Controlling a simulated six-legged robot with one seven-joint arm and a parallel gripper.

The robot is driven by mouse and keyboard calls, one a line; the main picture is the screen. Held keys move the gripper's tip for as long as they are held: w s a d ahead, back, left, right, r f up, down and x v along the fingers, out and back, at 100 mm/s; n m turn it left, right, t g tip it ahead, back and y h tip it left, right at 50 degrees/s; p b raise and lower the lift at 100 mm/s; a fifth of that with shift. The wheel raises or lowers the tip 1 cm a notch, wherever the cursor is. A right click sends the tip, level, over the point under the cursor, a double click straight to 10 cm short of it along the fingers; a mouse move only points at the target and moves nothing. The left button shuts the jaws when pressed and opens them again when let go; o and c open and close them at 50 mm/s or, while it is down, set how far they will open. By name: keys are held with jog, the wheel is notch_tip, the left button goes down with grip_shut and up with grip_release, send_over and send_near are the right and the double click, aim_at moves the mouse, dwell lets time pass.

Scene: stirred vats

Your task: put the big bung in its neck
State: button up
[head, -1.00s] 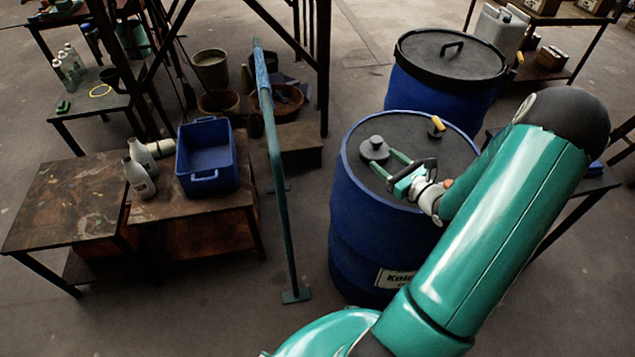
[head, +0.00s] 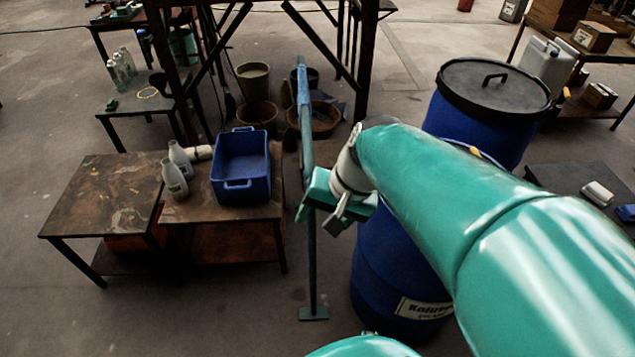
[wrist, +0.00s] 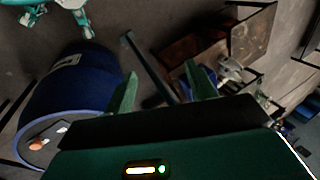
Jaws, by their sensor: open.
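The blue drum (head: 385,265) stands right of centre in the head view, with my arm across its top. Its lid and any bung or neck there are hidden in that view. The drum also shows at the left of the wrist view (wrist: 70,95). There a sliver of its lid (wrist: 30,132) shows, with a small orange spot (wrist: 37,144) and a pale spot (wrist: 62,130); I cannot tell what they are. My gripper (head: 320,207) is beside the drum's left side, near the green rail. In the wrist view its two fingers (wrist: 162,88) stand apart with nothing between them.
A green rail (head: 307,150) stands upright close behind my gripper. A blue crate (head: 240,190) and pale bottles (head: 173,180) sit on a low bench to the left. A second blue drum with a black lid (head: 495,85) stands behind. Floor is clear at the front left.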

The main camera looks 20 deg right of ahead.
jog(key=s+r+n+t+h, duration=0.2)
jog(key=s+r+n+h, duration=0.1)
jog(key=r+n, duration=0.2)
jog(key=shift+s+r+t, duration=0.4)
jog(key=c, duration=0.4)
jog(key=shift+d, duration=0.15)
jog(key=shift+c, duration=0.2)
jog(key=shift+d, duration=0.1)
